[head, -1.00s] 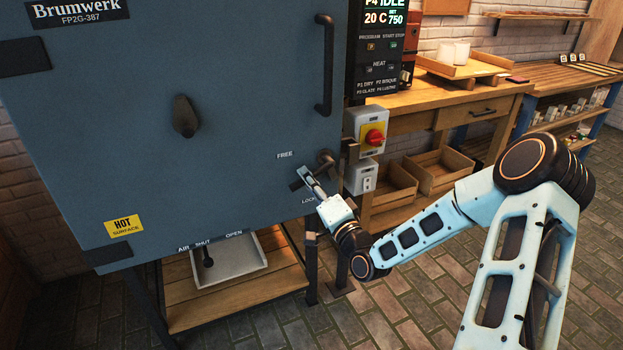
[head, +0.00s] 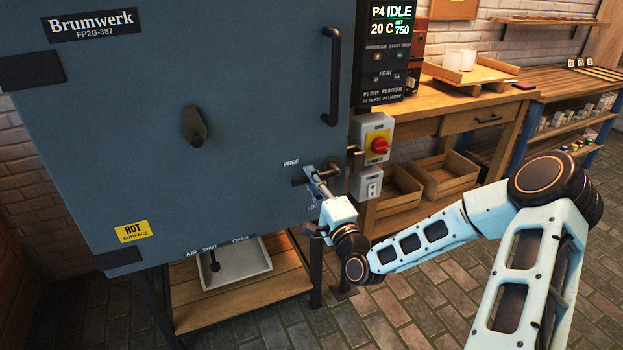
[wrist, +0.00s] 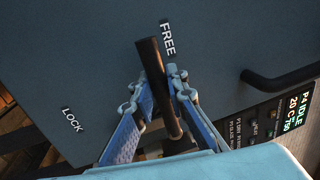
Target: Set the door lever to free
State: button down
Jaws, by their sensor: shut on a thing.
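The dark door lever (head: 299,181) sticks out leftward from its pivot at the lower right of the blue kiln door (head: 120,90). It slopes slightly down to the left, just below the FREE label (head: 291,163). The LOCK label (head: 312,207) is partly hidden behind my gripper. In the wrist view the lever (wrist: 151,58) runs between my fingers, its free end close to the FREE label (wrist: 167,38) and well away from the LOCK label (wrist: 72,120). My gripper (wrist: 158,85) is shut on the lever.
A grey switch box with a red knob (head: 379,146) and a socket box (head: 367,183) sit close to the right of the lever. The door handle (head: 332,80) is above. An air slider (head: 213,262) is below the door. Brick floor lies open at the front.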

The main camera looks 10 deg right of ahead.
jog(key=shift+r, duration=0.1)
jog(key=c, duration=1.9)
grip_release()
jog(key=shift+s, duration=0.1)
jog(key=v, duration=1.2)
